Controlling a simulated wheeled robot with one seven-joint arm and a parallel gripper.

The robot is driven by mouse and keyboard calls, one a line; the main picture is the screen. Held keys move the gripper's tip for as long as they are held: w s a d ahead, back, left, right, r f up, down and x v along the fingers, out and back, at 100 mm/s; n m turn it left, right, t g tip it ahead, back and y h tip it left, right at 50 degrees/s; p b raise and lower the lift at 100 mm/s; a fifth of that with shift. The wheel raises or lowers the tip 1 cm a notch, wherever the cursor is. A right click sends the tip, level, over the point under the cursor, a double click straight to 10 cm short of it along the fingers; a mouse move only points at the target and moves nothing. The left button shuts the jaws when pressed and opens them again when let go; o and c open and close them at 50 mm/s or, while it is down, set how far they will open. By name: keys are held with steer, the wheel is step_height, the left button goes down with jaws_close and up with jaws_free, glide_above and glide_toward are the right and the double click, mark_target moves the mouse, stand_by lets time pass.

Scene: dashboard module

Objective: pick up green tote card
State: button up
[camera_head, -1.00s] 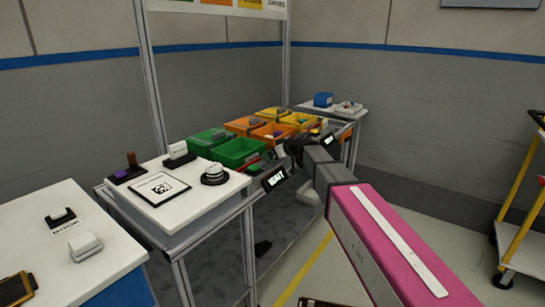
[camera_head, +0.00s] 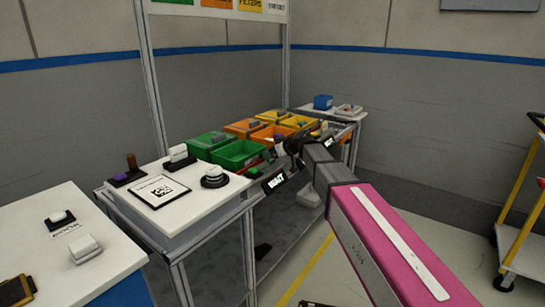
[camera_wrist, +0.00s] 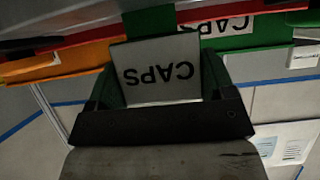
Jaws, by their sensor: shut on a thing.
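A pale card (camera_wrist: 158,72) with CAPS printed on it, upside down in the wrist view, sits between the dark fingers of my gripper (camera_wrist: 160,85). A green strip shows at its top edge. My gripper is shut on this card. Behind it, a green tote (camera_wrist: 262,32) carries another CAPS label (camera_wrist: 228,27). In the head view, my gripper (camera_head: 280,150) is beside the front green tote (camera_head: 238,154), to its right.
Another green tote (camera_head: 208,141), orange totes (camera_head: 245,128) and yellow totes (camera_head: 300,121) stand close by on the rack. A white table (camera_head: 205,205) with small items is in front. A yellow cart (camera_head: 525,235) stands at right; open floor lies between.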

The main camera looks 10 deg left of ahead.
steer(key=r, duration=0.1)
steer(key=s+r, duration=0.1)
steer(key=shift+r, duration=0.35)
steer(key=s+r, duration=0.6)
steer(key=s, duration=0.4)
steer(key=shift+s+r, duration=0.2)
steer(key=shift+s, duration=0.15)
